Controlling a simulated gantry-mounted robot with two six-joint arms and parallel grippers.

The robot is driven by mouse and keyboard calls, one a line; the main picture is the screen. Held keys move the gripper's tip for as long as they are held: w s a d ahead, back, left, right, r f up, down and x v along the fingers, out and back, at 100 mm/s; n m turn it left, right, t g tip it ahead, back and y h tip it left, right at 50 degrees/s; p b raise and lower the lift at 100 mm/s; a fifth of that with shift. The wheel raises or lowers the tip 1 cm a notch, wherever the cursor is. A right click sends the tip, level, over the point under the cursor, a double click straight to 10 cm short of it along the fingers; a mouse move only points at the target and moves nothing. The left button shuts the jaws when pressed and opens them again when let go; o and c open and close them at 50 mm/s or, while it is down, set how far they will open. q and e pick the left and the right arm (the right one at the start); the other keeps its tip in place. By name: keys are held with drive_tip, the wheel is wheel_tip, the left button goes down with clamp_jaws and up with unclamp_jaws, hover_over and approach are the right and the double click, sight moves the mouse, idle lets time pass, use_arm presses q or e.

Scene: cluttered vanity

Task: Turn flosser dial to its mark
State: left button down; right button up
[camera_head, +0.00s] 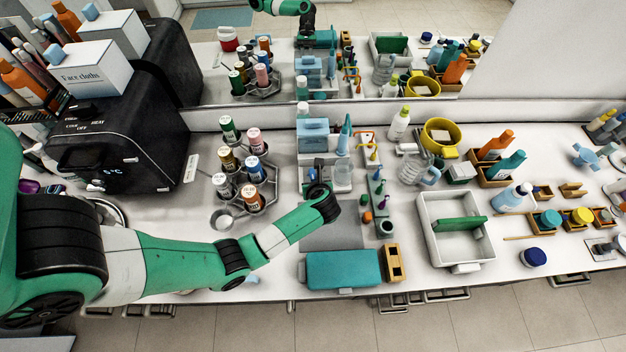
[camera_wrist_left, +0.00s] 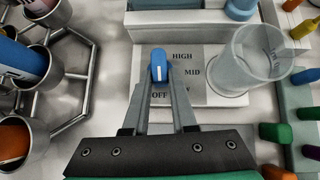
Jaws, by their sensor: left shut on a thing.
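The flosser (camera_head: 313,136) stands against the mirror ledge, with a blue tank on a pale base. In the left wrist view its grey dial plate (camera_wrist_left: 200,60) carries the words HIGH, MID and OFF; another word is partly hidden behind a finger. The blue dial knob (camera_wrist_left: 159,64) has a white line on its near side. My left gripper (camera_wrist_left: 160,80) is shut on the knob, with a finger at either side. My right gripper is not in view.
A clear cup (camera_wrist_left: 245,60) stands close right of the dial. A metal bottle rack (camera_wrist_left: 85,75) is on the left. Small coloured items (camera_wrist_left: 275,132) line the right side. A teal case (camera_head: 343,269) lies near the counter's front edge.

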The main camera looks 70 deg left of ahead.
use_arm(q)
drive_tip(key=shift+w+f+n+g+b, duration=0.1)
drive_tip(key=shift+w+n+g+b, duration=0.2)
drive_tip(key=shift+n+g+b, duration=0.3)
drive_tip(key=n+g+b, duration=0.2)
drive_tip(key=n+b, duration=0.1)
drive_tip(key=b, duration=0.1)
drive_tip(key=w+n+g+b, duration=0.1)
drive_tip(key=n+g+b, duration=0.1)
drive_tip(key=n+b, duration=0.1)
drive_tip(key=shift+w+f+b, duration=0.1)
drive_tip(key=shift+b, duration=0.7)
drive_tip(key=shift+a+r+n+g+b, duration=0.1)
drive_tip(key=shift+r+n+g+b, duration=0.1)
drive_tip(key=shift+n+g+b, duration=0.4)
drive_tip(key=shift+w, duration=0.1)
drive_tip(key=c, duration=0.7)
unclamp_jaws()
drive_tip(key=shift+r, duration=0.1)
